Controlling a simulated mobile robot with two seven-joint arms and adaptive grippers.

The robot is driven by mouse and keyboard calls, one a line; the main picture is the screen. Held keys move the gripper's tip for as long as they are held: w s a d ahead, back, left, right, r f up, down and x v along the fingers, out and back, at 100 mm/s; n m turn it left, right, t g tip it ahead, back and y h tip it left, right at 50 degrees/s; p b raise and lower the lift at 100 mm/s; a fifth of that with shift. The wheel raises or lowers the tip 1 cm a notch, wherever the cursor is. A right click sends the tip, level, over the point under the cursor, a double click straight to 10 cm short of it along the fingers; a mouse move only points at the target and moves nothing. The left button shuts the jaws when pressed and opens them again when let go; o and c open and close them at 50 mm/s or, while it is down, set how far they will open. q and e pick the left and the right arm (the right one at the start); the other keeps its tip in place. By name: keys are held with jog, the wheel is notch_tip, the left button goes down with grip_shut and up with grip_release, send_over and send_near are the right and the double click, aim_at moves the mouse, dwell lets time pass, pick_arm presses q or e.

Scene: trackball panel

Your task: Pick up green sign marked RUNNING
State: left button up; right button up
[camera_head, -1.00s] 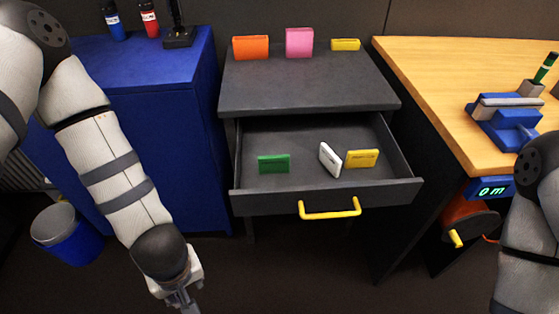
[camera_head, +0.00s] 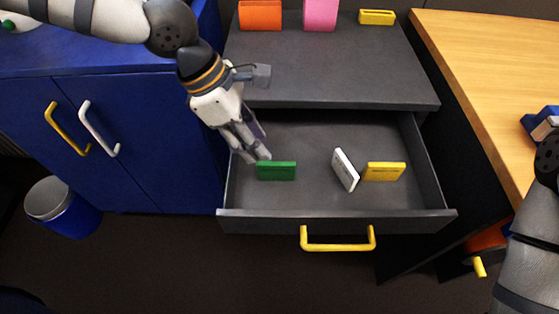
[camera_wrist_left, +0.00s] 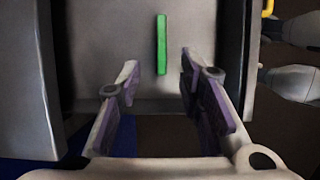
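The green sign (camera_head: 276,171) stands in the left part of the open drawer (camera_head: 300,196); I cannot read its lettering. My left gripper (camera_head: 256,153) reaches down into the drawer from the upper left, its fingertips close to the sign's left end. In the left wrist view the fingers of the left gripper (camera_wrist_left: 159,80) are spread wide and empty. The green sign (camera_wrist_left: 162,44) appears there as a thin upright strip ahead of the gap between the fingertips. My right gripper is out of view; only part of my right arm shows at the right edge.
A white sign (camera_head: 346,170) and a yellow sign (camera_head: 384,172) stand to the right in the drawer. Orange (camera_head: 260,15), pink (camera_head: 320,14) and yellow (camera_head: 376,17) holders sit on the cabinet top. The drawer's yellow handle (camera_head: 338,246) faces front. The drawer's middle floor is clear.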

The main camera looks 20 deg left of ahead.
aim_at(275, 164)
pick_arm(q)
jog(key=b+x, duration=0.1)
jog(key=x, duration=0.6)
jog(key=shift+d+f, duration=0.1)
jog(key=shift+d, duration=0.2)
grip_shut()
